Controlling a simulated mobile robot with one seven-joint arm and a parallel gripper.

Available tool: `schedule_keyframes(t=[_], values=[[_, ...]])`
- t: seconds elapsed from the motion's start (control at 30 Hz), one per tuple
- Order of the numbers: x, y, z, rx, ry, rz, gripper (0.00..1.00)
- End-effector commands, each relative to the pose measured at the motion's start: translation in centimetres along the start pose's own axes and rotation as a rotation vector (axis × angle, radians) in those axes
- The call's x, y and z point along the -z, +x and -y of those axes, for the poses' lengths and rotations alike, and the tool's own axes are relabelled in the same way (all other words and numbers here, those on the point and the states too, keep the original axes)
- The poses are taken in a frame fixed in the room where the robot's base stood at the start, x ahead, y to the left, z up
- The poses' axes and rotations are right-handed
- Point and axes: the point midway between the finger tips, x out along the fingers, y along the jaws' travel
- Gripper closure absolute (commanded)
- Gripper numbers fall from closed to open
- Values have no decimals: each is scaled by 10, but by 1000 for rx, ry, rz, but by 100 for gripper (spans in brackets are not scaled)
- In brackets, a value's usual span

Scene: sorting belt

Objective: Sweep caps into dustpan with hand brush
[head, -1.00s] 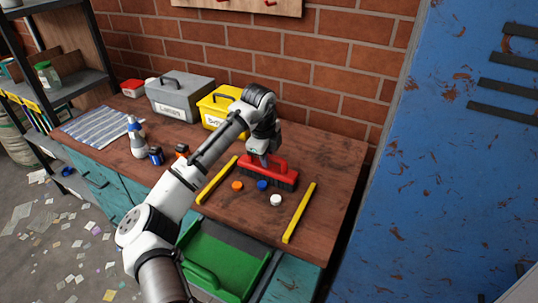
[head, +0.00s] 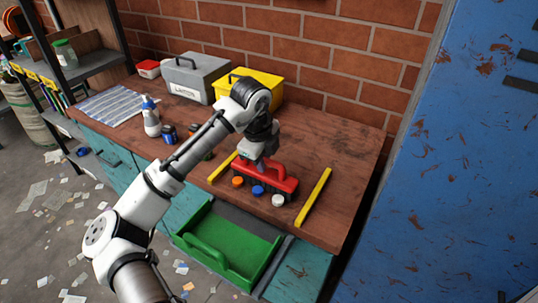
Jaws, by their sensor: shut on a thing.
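My gripper (head: 258,163) is shut on the red hand brush (head: 283,182), whose dark bristles face the front edge of the bench. Three caps lie in a row just in front of the bristles: an orange cap (head: 237,182), a blue cap (head: 258,190) and a white cap (head: 278,200). They look close to the bristles; whether they touch I cannot tell. The green dustpan (head: 232,268) sits below the bench front edge, in front of the caps, and its visible inside is empty. The gripper's fingertips are partly hidden by the arm.
Yellow strips flank the caps on the left (head: 222,167) and right (head: 313,198). A yellow box (head: 262,87), a grey box (head: 190,78), a spray bottle (head: 151,116) and a striped cloth (head: 111,105) stand or lie further left. A blue locker (head: 450,170) is at right.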

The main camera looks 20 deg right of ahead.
Motion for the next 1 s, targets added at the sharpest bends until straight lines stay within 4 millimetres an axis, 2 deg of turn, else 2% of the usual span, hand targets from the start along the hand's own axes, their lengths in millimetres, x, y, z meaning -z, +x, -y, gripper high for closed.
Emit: schedule_keyframes(t=[0.93, 1.0], values=[[0, -19, -94, 2, 0, 0, 100], [0, -33, -89, 1, 1, 0, 100]])
